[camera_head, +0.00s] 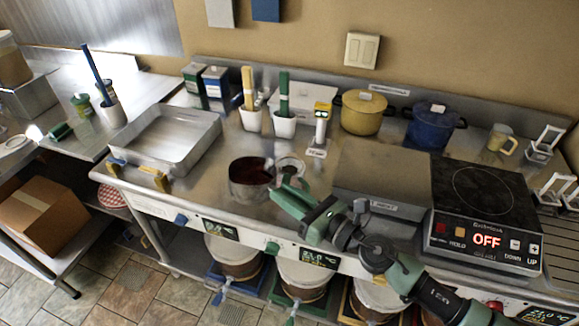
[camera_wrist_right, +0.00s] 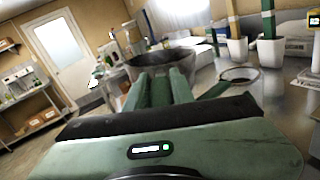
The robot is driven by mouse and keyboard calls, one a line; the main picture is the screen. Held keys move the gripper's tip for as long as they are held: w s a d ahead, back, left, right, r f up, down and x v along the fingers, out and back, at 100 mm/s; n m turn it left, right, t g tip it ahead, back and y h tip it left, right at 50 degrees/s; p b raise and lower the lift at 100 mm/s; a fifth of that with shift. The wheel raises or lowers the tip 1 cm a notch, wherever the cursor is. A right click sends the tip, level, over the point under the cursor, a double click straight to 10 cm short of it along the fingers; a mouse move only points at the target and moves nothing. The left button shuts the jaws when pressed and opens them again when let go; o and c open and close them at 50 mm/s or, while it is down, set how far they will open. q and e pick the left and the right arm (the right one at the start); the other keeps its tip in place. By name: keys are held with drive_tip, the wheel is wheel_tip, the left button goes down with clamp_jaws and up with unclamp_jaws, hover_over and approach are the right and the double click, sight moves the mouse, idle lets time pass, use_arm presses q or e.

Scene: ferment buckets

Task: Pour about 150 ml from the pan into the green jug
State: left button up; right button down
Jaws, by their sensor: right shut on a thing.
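The pan (camera_head: 245,190) is a round steel vessel with dark red liquid inside, near the front of the steel counter. It looks about level. I cannot tell whether it touches the counter. My right gripper (camera_head: 277,190) reaches it from the right and is shut on it; the fingers hide the grip. In the right wrist view the pan (camera_wrist_right: 160,60) is just beyond the fingertips. A small round clear vessel (camera_head: 291,163), probably the green jug, stands just right of the pan, partly behind my gripper. In the wrist view its rim (camera_wrist_right: 240,73) shows with a green handle. My left gripper is not in view.
An empty steel tray (camera_head: 172,145) lies left of the pan. White pots with green and yellow tools (camera_head: 285,126), a yellow pot (camera_head: 362,114) and a blue pot (camera_head: 432,128) stand behind. A hotplate (camera_head: 485,200) showing OFF is at the right.

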idle(0.8)
drive_tip(key=shift+s+a+f+n, duration=0.5)
drive_tip(key=shift+s+a+n, duration=0.15)
drive_tip(key=shift+n, duration=0.45)
drive_tip(key=shift+d, duration=0.1)
idle(2.1)
